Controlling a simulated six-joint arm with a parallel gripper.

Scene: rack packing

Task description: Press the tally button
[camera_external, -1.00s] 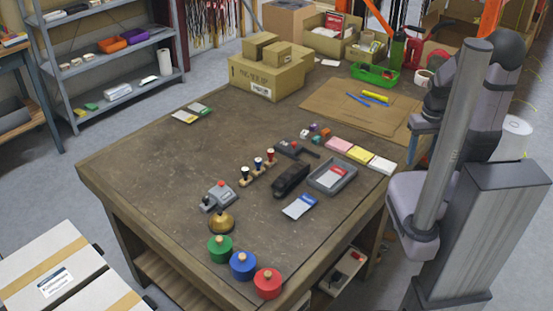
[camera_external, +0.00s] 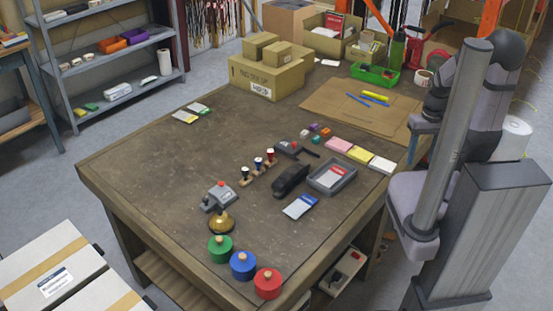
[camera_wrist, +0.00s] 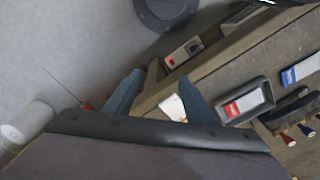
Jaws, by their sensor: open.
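A small grey device with a red button on top (camera_external: 218,196), which looks like the tally button, sits on the workbench (camera_external: 150,165) toward its front, just behind a brass bell (camera_external: 221,223). I cannot make it out in the wrist view. My gripper (camera_wrist: 160,77) is open, with two blue-grey fingers apart and nothing seen between them. In the external view my arm is folded at the bench's right side, well away from the device.
Green (camera_external: 220,249), blue (camera_external: 243,265) and red (camera_external: 268,283) round knobbed pieces stand along the front edge. Stamps (camera_external: 258,163), a black stapler-like tool (camera_external: 291,180) and a grey tray (camera_external: 333,177) lie between my arm and the device.

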